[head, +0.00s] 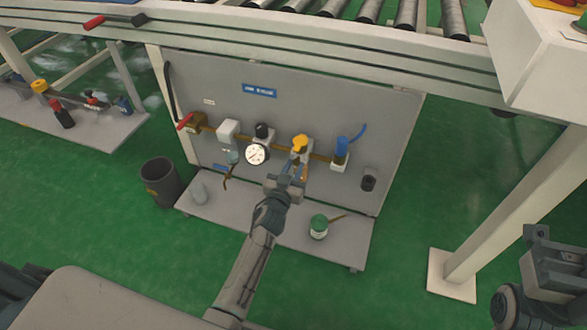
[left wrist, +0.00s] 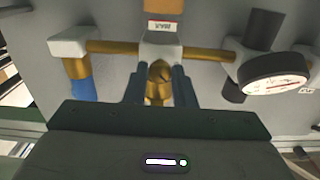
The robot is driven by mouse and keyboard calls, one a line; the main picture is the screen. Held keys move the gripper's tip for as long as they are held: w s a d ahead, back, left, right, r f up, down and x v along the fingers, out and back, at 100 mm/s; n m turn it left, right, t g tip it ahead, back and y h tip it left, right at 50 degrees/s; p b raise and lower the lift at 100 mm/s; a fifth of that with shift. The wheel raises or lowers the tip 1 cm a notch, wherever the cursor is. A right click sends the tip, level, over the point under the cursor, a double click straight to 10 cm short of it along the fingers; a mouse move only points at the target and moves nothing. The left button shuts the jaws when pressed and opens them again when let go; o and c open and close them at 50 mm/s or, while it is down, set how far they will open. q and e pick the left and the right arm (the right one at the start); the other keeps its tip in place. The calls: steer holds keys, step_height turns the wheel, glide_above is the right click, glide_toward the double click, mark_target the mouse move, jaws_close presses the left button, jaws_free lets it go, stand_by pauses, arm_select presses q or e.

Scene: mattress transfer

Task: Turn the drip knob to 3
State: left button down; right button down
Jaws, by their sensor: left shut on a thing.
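The yellow drip knob (head: 300,142) sits on top of a pale lubricator block on the grey panel, right of the round gauge. In the left wrist view the knob (left wrist: 158,86) shows golden, between the two blue-grey fingers. My left gripper (head: 292,171) reaches up from below in the head view and is shut on the knob. The lubricator block (left wrist: 162,46) carries a small label. Its marks are too small to read, so I cannot tell the knob's setting. Part of my right arm's end (head: 550,268) shows at the lower right; its fingers are unclear.
The gauge (head: 256,154) and black knob (head: 262,131) are close on the left; a blue-handled valve (head: 342,147) is on the right. A dark bin (head: 161,182) stands left. A conveyor frame (head: 330,45) runs above.

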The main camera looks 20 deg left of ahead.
arm_select(q)
steer(key=m, duration=0.8)
steer(key=shift+m, duration=0.3)
steer(key=m, duration=0.8)
steer(key=shift+m, duration=0.6)
steer(key=c, duration=1.2)
jaws_free()
steer(key=shift+c, duration=0.2)
